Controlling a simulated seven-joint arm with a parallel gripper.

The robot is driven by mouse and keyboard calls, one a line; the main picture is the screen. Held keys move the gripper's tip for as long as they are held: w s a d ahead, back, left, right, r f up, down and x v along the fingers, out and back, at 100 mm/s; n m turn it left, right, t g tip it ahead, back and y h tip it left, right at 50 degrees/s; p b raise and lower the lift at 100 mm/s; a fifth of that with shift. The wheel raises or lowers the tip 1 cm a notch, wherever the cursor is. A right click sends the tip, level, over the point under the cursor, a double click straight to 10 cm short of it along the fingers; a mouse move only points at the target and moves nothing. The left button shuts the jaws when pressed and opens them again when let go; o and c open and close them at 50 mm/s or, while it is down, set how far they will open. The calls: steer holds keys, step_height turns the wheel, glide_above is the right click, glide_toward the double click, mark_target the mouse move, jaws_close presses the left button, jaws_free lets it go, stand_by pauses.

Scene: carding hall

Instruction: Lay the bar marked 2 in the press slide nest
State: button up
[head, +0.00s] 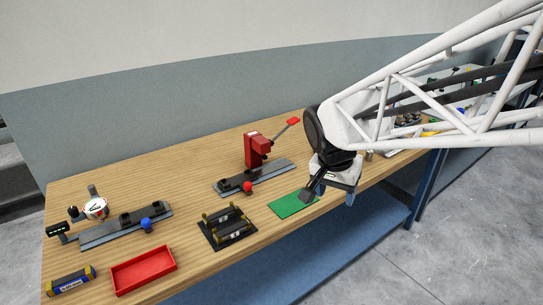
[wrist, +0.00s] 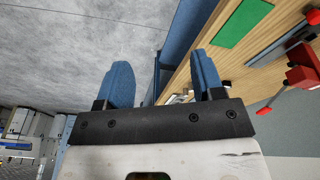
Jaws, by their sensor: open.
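A black rack (head: 240,236) with yellow posts stands near the table's front edge in the head view. It holds dark bars (head: 223,233) with small white labels; the numbers are too small to read. The red press (head: 257,150) stands behind, with its grey slide (head: 283,168) in front, carrying dark blocks and a red knob (head: 248,187). I cannot make out whether the nest is empty. My gripper (head: 350,196) is beyond the table's front edge, right of the rack and press. In the wrist view its blue fingers (wrist: 163,80) are apart with nothing between them.
A green mat (head: 293,204) lies between rack and gripper. At left are a gauge fixture (head: 96,208) on a grey rail with a blue knob (head: 147,224), a red tray (head: 143,270) and a blue-yellow box (head: 70,282). Bare wood lies behind the rack.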

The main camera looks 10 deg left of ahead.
steer(key=w+a+f+m+h, duration=0.1)
steer(key=w+a+f, duration=0.25)
steer(key=a, duration=0.55)
steer(key=w+a+f+m, duration=0.1)
steer(key=w+a+f, duration=0.2)
steer(key=w+a, duration=0.35)
steer(key=m+t, duration=0.1)
steer(key=m, duration=0.2)
glide_toward(220, 213)
steer(key=shift+a+f+h, duration=0.1)
steer(key=shift+f+h, duration=0.2)
steer(key=shift+f, duration=0.55)
steer(key=shift+w+f, duration=0.1)
steer(key=shift+x, duration=1.25)
steer(key=shift+x, duration=2.6)
steer(key=shift+c, duration=0.3)
steer(key=c, duration=1)
